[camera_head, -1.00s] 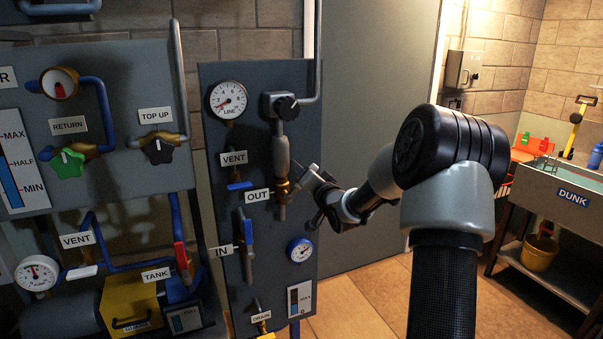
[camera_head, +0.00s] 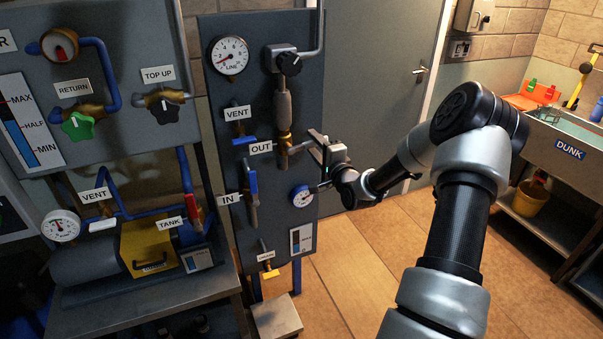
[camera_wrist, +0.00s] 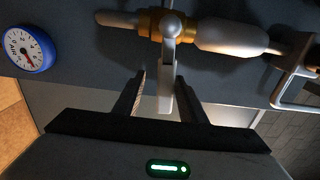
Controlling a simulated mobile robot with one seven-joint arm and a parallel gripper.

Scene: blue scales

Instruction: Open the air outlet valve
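The valve labelled OUT (camera_head: 261,148) has a brass body (camera_head: 285,137) on the vertical pipe of the grey panel. In the wrist view its pale grey lever (camera_wrist: 166,88) sticks out sideways from the brass fitting (camera_wrist: 150,22), across the line of the pipe. My gripper (camera_head: 318,146) is at the right edge of the panel, level with the valve. In the wrist view my gripper (camera_wrist: 163,98) is open. Its two fingers stand on either side of the lever's end, with visible gaps, so it is not gripped.
A LINE gauge (camera_head: 230,55) and a black knob (camera_head: 289,63) sit above. The VENT valve (camera_head: 243,139) and the IN valve's blue handle (camera_head: 252,181) are to the left. A small blue-rimmed gauge (camera_head: 302,196) is just below my gripper. Open floor (camera_head: 350,260) lies to the right.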

